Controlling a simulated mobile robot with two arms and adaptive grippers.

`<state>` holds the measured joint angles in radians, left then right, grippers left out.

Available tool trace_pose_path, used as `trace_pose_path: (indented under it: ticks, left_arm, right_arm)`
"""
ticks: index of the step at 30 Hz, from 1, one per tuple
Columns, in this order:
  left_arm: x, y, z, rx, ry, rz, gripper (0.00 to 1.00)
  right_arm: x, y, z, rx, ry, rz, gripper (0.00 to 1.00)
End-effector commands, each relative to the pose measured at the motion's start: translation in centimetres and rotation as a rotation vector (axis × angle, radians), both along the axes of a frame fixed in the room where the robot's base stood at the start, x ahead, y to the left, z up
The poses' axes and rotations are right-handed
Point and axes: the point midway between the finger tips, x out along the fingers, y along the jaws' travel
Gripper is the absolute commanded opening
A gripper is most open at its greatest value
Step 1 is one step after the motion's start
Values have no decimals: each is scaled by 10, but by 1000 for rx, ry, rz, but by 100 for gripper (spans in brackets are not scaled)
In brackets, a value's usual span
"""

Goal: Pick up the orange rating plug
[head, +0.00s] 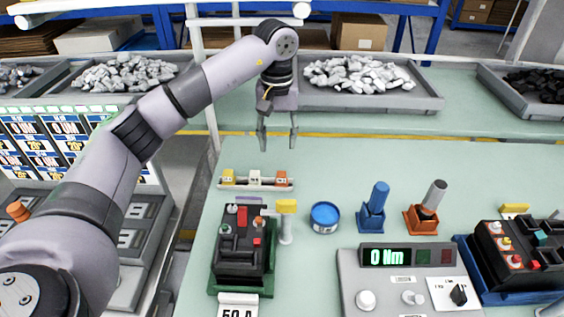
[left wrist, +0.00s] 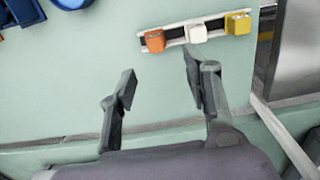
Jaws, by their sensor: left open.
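The orange rating plug (head: 281,178) sits at the right end of a small pale rack (head: 242,186) on the green bench. A white plug (head: 255,177) and a yellow plug (head: 228,177) sit beside it in the same rack. In the left wrist view the orange plug (left wrist: 154,40) is at the rack's left end. My left gripper (head: 277,146) is open and empty, above the bench and behind the rack in the head view. In the left wrist view its fingers (left wrist: 160,72) point toward the rack, apart from the plugs. My right gripper is not in view.
In front of the rack stands a black breaker (head: 240,262) on a green base, with a yellow-topped post (head: 286,220) beside it. A blue tin (head: 325,217), blue and orange tool holders and a torque tester (head: 400,285) lie to the right. Part trays line the back.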

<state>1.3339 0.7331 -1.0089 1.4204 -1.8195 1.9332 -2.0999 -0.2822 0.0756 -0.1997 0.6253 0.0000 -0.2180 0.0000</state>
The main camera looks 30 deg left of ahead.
Motion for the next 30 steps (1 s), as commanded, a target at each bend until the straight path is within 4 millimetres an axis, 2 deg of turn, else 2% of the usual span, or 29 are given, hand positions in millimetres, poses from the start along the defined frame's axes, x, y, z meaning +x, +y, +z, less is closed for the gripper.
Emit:
trace_pose_path:
  ticks: [4,10,15,20,25,30]
  left_arm:
    - [0,0,-7,0,2,-1,45]
    - [-1,-1,-41,0,5,-1,45]
    - [0,-1,-63,-1,3,0,45]
    - [1,-2,-73,-1,2,0,45]
    - [4,-7,-96,0,5,-1,45]
    - [5,-7,-117,0,2,1,45]
  right_arm:
    - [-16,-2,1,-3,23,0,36]
    - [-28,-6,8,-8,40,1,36]
    - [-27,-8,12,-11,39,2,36]
    - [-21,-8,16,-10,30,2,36]
    - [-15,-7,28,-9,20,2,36]
    - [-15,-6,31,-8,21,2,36]
